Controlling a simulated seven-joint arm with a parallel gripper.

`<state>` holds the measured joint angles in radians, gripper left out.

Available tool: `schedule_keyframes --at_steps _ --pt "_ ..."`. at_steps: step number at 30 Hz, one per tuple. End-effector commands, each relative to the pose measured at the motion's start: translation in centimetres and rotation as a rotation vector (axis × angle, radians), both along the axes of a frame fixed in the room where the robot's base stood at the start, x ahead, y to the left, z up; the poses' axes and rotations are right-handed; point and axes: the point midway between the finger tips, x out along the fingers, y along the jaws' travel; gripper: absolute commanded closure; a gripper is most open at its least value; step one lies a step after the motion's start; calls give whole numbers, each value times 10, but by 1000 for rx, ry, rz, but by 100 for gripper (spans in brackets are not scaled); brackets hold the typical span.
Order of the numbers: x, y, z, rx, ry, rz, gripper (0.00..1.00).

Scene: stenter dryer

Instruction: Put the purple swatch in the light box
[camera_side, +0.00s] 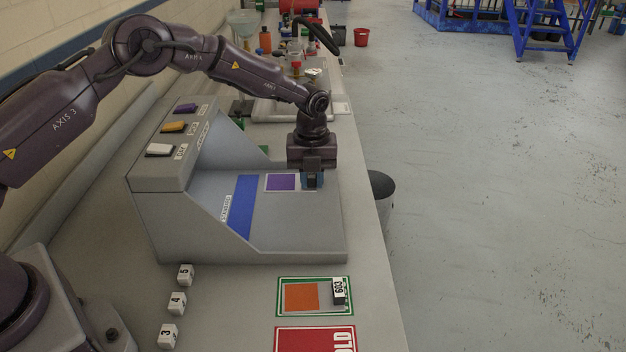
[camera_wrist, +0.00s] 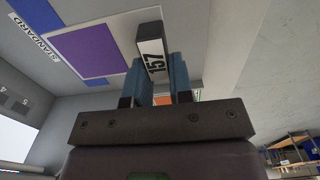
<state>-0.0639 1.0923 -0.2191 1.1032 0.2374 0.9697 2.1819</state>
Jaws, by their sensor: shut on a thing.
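The purple swatch (camera_side: 281,182) is a purple patch on a pale card, with a block handle marked 157. In the side view it lies flat over the floor of the grey light box (camera_side: 295,238), right of the blue strip. It also shows in the wrist view (camera_wrist: 90,50). My gripper (camera_side: 312,182) points down with its blue fingers shut on the block handle (camera_wrist: 152,50) at the card's right end. I cannot tell whether the card touches the floor or hovers just above it.
A blue strip marked STANDARD (camera_side: 242,207) lies left of the swatch. An orange swatch (camera_side: 301,297) with block 603 lies on a green-bordered mat, before a red mat (camera_side: 315,340). Numbered blocks (camera_side: 177,302) stand left. Bottles crowd the bench behind. The bench edge is close on the right.

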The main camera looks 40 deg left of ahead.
Motion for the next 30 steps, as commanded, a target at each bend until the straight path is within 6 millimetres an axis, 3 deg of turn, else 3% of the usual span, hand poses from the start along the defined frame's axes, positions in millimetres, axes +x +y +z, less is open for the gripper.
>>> schedule_keyframes --at_steps 8,21,30 --pt "0 0 -8 0 1 0 100" --pt "0 -1 -50 -1 1 0 100" --pt "0 -1 -66 -1 -1 1 100"
